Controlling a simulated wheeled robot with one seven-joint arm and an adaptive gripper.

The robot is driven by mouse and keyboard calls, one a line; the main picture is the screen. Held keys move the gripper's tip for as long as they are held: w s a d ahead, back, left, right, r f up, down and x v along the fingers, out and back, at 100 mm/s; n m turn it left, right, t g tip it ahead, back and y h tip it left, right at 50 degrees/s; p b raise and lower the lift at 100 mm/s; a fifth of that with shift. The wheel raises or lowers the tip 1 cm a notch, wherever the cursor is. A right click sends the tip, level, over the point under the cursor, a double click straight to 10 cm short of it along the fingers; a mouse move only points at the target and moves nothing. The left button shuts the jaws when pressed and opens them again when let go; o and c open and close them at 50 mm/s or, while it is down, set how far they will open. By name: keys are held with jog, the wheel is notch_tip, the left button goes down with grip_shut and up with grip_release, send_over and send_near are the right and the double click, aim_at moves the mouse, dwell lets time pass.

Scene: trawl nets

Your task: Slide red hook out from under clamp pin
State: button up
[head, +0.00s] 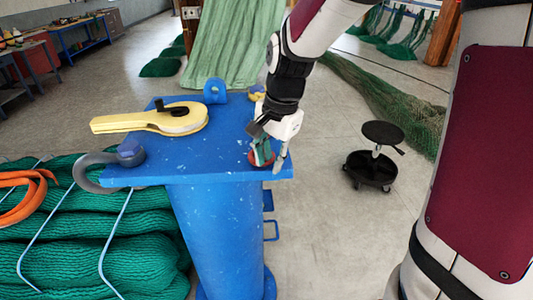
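My gripper (270,154) points down at the right front corner of the blue stand's top (215,165). Its fingers are on either side of a small teal-grey piece (264,150). A red rounded part (256,163) shows at the foot of that piece, on the blue top. I cannot tell if this red part is the red hook, or whether the fingers press on anything. The fingers hide much of it. A yellow lever-like piece (120,123) with a dark handle lies on the stand. No clamp pin can be made out for certain.
A grey curved hook (84,178) with a blue knob sits at the stand's left edge. A blue lug (215,91) rises at the back. Green netting with an orange loop (36,176) lies left. A black stool (371,168) stands right on open floor.

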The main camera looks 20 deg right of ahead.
jog(key=shift+s+f, duration=0.1)
jog(key=shift+s, duration=0.15)
notch_tip(320, 180, up, 12)
jog(key=s+d, duration=0.1)
jog(key=shift+s, duration=0.2)
